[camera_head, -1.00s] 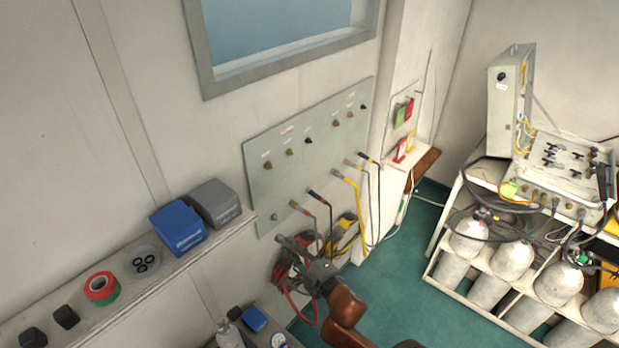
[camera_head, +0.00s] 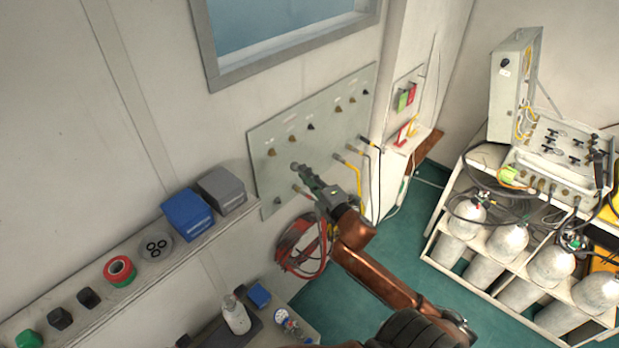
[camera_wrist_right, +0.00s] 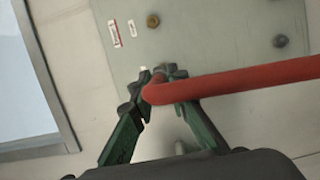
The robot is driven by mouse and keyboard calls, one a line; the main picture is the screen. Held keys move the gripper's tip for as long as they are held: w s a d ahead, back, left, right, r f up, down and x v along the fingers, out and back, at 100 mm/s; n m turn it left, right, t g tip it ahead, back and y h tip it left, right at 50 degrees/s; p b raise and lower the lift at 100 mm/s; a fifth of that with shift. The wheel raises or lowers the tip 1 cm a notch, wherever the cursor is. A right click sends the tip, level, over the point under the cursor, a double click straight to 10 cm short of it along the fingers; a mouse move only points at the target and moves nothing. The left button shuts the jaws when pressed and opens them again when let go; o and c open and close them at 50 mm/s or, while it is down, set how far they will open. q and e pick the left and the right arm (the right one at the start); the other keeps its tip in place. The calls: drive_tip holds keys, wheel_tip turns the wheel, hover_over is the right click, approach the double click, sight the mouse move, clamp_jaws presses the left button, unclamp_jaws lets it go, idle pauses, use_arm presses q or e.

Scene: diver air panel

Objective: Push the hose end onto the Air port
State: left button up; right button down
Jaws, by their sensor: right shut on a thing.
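The grey-green panel (camera_head: 262,150) is on the wall under the window, with a row of fittings along its upper part and more lower down. My right gripper (camera_head: 297,168) is in front of its lower left part. The hose end is mostly hidden by the fingers. A brass fitting (camera_wrist_right: 153,20) lies just beyond the fingertips, apart from them. The labels are too small to read, so I cannot tell which port is Air. My left gripper is not in view.
Yellow hose (camera_head: 355,175) and black hose hang from fittings on the right of the panel. A coiled red hose (camera_head: 292,246) hangs below it. A shelf at left holds a blue box (camera_head: 187,215), a grey box (camera_head: 221,191) and tape rolls. A cylinder rack (camera_head: 450,215) stands at right.

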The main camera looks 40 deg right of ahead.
sight(295, 170)
drive_tip(key=shift+w+a+b, duration=0.15)
drive_tip(key=shift+w+b, duration=0.15)
drive_tip(key=shift+w, duration=1.1)
drive_tip(key=shift+w+a+b, duration=0.2)
drive_tip(key=shift+w+b, duration=0.3)
drive_tip(key=shift+w, duration=1.35)
drive_tip(key=shift+s+r, duration=0.1)
drive_tip(key=shift+p, duration=0.4)
drive_tip(key=shift+w+a, duration=0.1)
drive_tip(key=shift+w, duration=1.05)
drive_tip(key=shift+w+r, duration=0.2)
drive_tip(key=shift+r, duration=0.05)
